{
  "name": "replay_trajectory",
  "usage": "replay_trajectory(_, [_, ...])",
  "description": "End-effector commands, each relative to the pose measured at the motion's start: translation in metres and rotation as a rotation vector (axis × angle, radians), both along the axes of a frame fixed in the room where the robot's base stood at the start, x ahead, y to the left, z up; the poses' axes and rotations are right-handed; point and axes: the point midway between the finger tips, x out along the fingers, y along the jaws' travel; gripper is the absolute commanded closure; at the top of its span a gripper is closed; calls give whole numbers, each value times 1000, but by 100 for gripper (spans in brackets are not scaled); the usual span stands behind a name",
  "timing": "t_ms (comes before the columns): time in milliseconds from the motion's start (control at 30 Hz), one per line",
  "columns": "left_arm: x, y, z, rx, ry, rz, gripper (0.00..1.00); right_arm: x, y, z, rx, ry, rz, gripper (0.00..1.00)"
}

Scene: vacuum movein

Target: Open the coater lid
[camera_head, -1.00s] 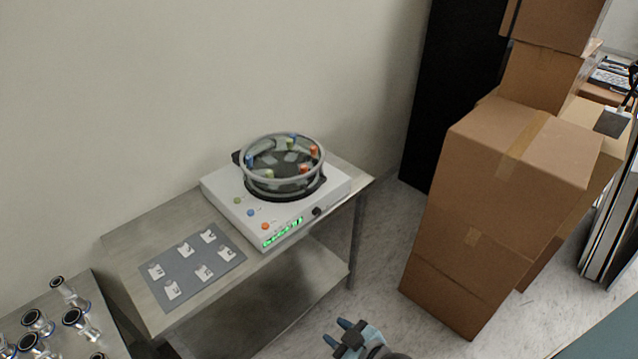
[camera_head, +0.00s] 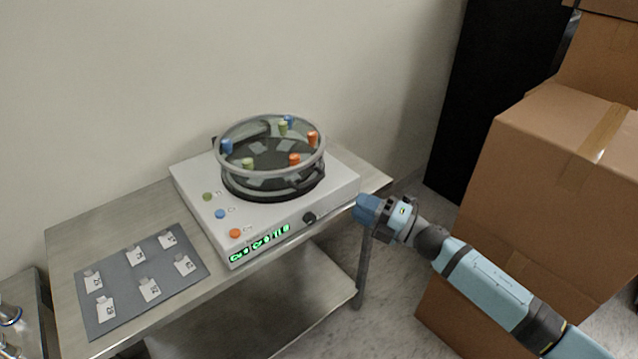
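The coater (camera_head: 265,200) is a white box on the metal table. A round, clear-walled chamber lid (camera_head: 270,150) with blue, green and orange knobs sits on its black ring and looks closed. A dark handle or knob (camera_head: 309,218) is on the front right of the box, beside a green lit display. My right gripper (camera_head: 366,209), with blue fingertips, is just right of the coater's front right corner, apart from the lid. Its fingers overlap from this angle, so their opening is hidden. My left gripper is not in view.
The metal table (camera_head: 90,220) carries a grey mat (camera_head: 125,275) with several small labelled pieces at left. Cardboard boxes (camera_head: 550,180) stand close on the right, behind my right arm. A wall is behind the table. Part of another table with metal fittings shows at lower left.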

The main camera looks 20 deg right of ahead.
Motion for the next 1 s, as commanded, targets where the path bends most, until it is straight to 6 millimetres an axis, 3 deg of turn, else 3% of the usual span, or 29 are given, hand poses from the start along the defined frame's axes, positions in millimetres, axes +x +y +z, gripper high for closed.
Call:
replay_trajectory(600, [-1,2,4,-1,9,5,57,82,76,20,4,1,-3,63])
replay_trajectory(1000, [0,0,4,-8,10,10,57,97,90,23,4,4,-2,63])
